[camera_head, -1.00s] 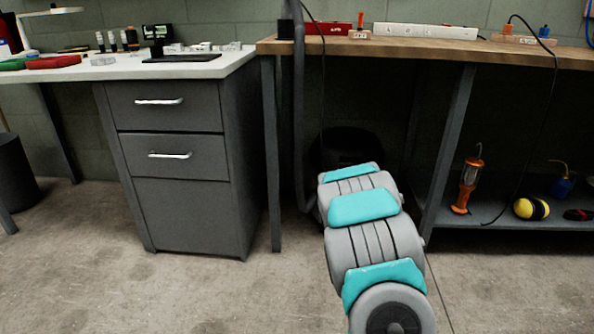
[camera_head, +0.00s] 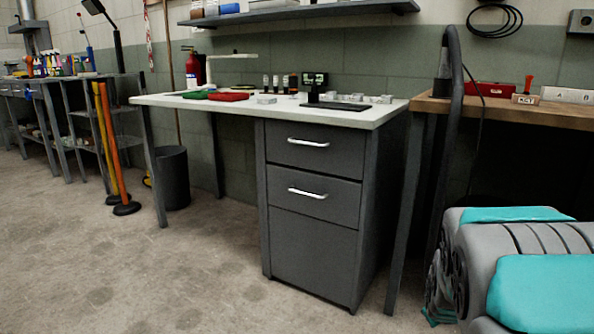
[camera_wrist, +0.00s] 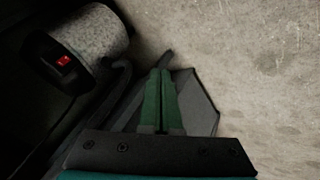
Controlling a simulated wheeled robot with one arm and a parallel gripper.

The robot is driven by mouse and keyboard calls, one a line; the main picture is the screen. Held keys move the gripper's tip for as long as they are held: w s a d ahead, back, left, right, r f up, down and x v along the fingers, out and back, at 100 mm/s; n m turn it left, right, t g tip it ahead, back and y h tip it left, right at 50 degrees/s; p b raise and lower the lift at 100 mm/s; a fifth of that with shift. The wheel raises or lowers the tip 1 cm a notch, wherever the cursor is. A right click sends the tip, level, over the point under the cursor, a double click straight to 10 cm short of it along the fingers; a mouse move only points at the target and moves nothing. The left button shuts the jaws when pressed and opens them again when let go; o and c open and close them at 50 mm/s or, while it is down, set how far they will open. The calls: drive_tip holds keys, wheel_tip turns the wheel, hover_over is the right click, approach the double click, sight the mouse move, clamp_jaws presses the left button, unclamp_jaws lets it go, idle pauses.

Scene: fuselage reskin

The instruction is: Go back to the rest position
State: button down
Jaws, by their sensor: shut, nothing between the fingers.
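My gripper (camera_wrist: 161,74) shows in the wrist view with its two green fingers together and nothing between them. It points over bare concrete floor (camera_wrist: 255,60), beside a flat dark grey plate-like shape (camera_wrist: 202,100). In the head view my grey and teal arm fills the lower right corner, in front of the wooden bench. The gripper itself cannot be made out there.
A speckled cylinder (camera_wrist: 92,38) with a dark end and red light is left of the fingers. The head view shows a drawer cabinet (camera_head: 310,215), wooden bench (camera_head: 520,112), upright hose (camera_head: 456,85), bin (camera_head: 174,178) and orange post (camera_head: 112,145). Floor at left is clear.

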drive_tip(key=s+a+r+m+g+y, duration=0.1)
drive_tip(key=s+a+g, duration=0.2)
drive_tip(key=s+a, duration=0.55)
drive_tip(key=s+a+r+m+g+y, duration=0.1)
drive_tip(key=s+a+r+m+g, duration=0.15)
drive_tip(key=s, duration=1.15)
drive_tip(key=s+a+r+g+y, duration=0.1)
drive_tip(key=s+a+g+y, duration=0.15)
drive_tip(key=s+a, duration=0.65)
wheel_tip(320, 180, up, 12)
drive_tip(key=s+d+p, duration=0.1)
drive_tip(key=d+p, duration=0.1)
drive_tip(key=p, duration=1)
drive_tip(key=shift+s+d+g+h, duration=0.2)
drive_tip(key=shift+g+h, duration=0.1)
drive_tip(key=shift+h, duration=0.15)
drive_tip(key=c, duration=1.6)
unclamp_jaws()
